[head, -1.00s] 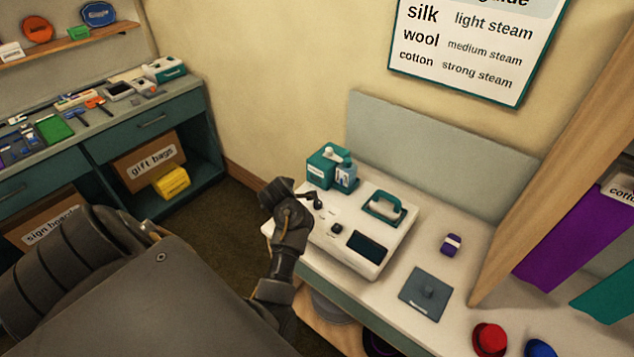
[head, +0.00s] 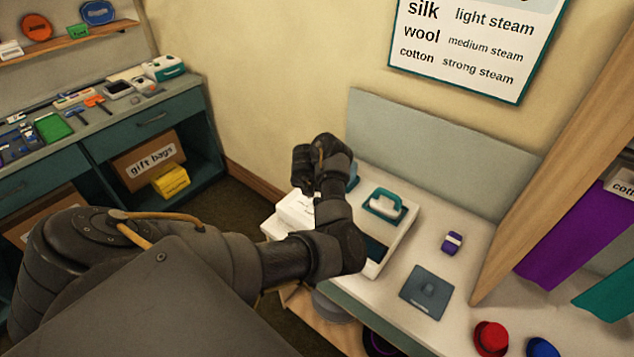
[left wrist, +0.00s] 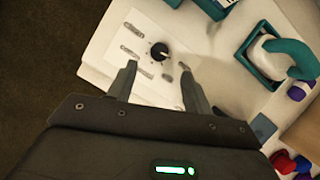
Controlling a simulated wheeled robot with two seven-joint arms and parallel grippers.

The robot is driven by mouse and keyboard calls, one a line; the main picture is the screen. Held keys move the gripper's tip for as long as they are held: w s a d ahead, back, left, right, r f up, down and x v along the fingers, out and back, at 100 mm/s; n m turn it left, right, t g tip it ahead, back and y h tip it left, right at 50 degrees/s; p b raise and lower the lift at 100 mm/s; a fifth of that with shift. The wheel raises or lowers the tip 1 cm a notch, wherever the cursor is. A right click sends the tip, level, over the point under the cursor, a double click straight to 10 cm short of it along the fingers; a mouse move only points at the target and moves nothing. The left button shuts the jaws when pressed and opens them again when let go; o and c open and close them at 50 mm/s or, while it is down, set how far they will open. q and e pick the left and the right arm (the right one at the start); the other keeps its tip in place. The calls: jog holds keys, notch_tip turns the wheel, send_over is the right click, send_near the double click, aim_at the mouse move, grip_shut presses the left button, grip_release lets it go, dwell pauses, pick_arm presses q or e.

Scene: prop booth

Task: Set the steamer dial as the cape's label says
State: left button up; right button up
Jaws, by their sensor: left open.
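The white steamer (head: 397,240) stands on the counter, its teal-handled iron (head: 385,205) on top. Its black dial (left wrist: 159,51) shows in the left wrist view with several printed labels around it, too blurred to read. My left gripper (left wrist: 158,78) is open, fingers apart just short of the dial, not visibly touching it. In the head view my left gripper (head: 308,190) and forearm hide the dial. The purple cape (head: 570,235) hangs at right; a white label (head: 621,187) beside it reads "cott", cut off by the frame edge. My right gripper is out of view.
A wall guide (head: 470,50) pairs silk with light, wool with medium and cotton with strong steam. A grey pad (head: 427,290), a purple item (head: 452,243) and red (head: 490,338) and blue (head: 541,348) hats lie right of the steamer. A wooden post (head: 550,150) stands before the cape.

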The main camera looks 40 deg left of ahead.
pick_arm(q)
jog(key=b+x, duration=0.1)
jog(key=x, duration=0.5)
jog(key=shift+f, duration=0.1)
jog(key=shift+w+a+f+b, duration=0.15)
jog(key=shift+w+f+b, duration=0.15)
jog(key=shift+f, duration=0.35)
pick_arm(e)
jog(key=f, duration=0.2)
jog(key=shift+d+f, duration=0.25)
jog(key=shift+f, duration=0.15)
pick_arm(q)
jog(key=shift+c, duration=0.2)
jog(key=c, duration=0.9)
